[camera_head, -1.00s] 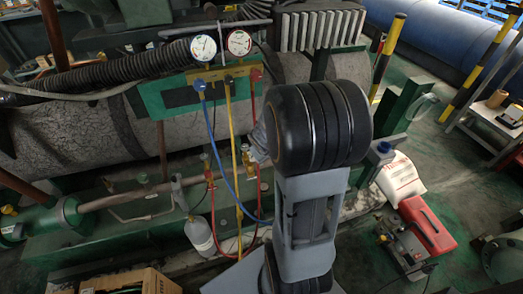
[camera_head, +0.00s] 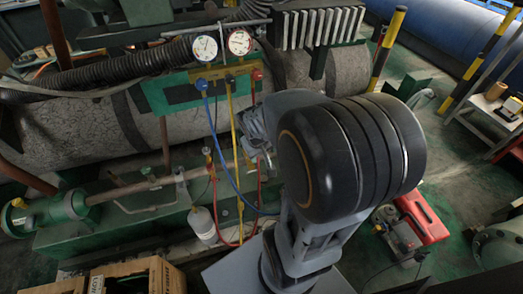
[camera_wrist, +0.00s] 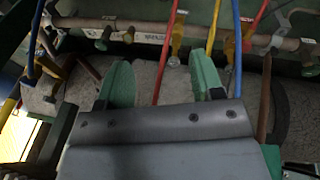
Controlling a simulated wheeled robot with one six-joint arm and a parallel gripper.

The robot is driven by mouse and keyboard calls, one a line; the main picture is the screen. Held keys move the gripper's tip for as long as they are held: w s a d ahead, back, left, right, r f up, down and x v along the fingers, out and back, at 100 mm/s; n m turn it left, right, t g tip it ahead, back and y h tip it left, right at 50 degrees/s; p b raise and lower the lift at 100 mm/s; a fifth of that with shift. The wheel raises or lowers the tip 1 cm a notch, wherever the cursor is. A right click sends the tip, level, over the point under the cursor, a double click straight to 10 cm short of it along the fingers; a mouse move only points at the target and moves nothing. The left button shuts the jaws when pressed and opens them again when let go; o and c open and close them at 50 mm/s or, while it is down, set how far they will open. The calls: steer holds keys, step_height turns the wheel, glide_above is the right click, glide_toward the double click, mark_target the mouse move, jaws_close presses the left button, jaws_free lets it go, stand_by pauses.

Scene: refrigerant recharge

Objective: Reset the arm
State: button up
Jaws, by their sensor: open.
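Beyond the fingers in the wrist view are a red hose (camera_wrist: 168,50), a yellow hose (camera_wrist: 212,30) and a horizontal pipe (camera_wrist: 145,35) with valves. In the head view the gauge manifold (camera_head: 223,73) with two round dials hangs upright at upper middle.
A white bottle (camera_head: 203,224) stands below the hoses. A wooden crate (camera_head: 135,268) is at the lower left. A red and grey machine (camera_head: 420,217) sits on the floor at right. Yellow-black posts (camera_head: 387,45) and a side table (camera_head: 497,110) stand farther right.

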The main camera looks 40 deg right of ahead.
stand_by(0.4)
steer(key=s+a+r+t+y+p, duration=0.1)
steer(key=s+a+r+p, duration=0.1)
steer(key=a+r+p, duration=0.3)
steer(key=s+a+r+n+y+p, duration=0.1)
steer(key=a+r+p, duration=0.4)
steer(key=r, duration=0.8)
steer(key=shift+s+a+r+n+t+y, duration=0.3)
steer(key=shift+s+a+t+y, duration=0.1)
steer(key=shift+s+a, duration=0.6)
steer(key=shift+w, duration=0.15)
